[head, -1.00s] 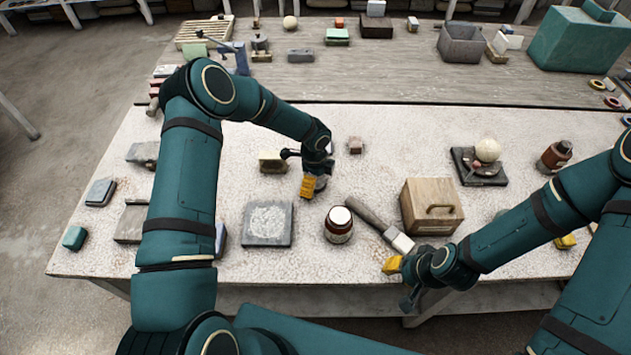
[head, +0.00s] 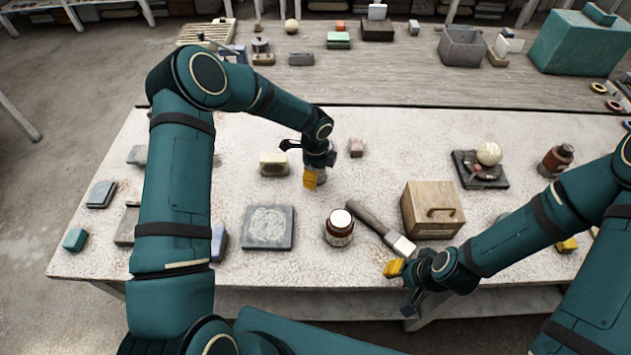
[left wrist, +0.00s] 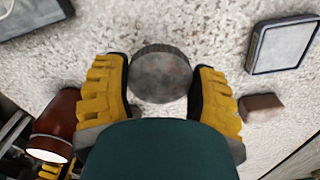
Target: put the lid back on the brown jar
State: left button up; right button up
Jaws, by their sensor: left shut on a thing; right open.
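The brown jar (head: 339,229) stands upright near the front middle of the table, with a pale round top showing. It also shows at the lower left of the left wrist view (left wrist: 62,117). My left gripper (head: 314,182) is behind the jar and slightly to its left, apart from it. In the left wrist view the yellow-padded fingers (left wrist: 162,88) are shut on a flat grey round lid (left wrist: 160,76). The lid is mostly hidden in the head view. My right gripper (head: 399,283) is open and empty at the table's front edge, right of the jar.
A mallet (head: 373,224) lies close to the jar's right, beside a wooden box (head: 433,207). A grey slab (head: 268,228) lies to the left. A cream block (head: 273,164) and a small reddish block (head: 356,147) flank my left gripper. Another brown jar (head: 556,161) stands far right.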

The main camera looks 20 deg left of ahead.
pick_arm(q)
notch_tip(320, 180, up, 6)
jog(key=shift+f, duration=0.2)
jog(key=shift+s+f, duration=0.1)
dwell(0.3)
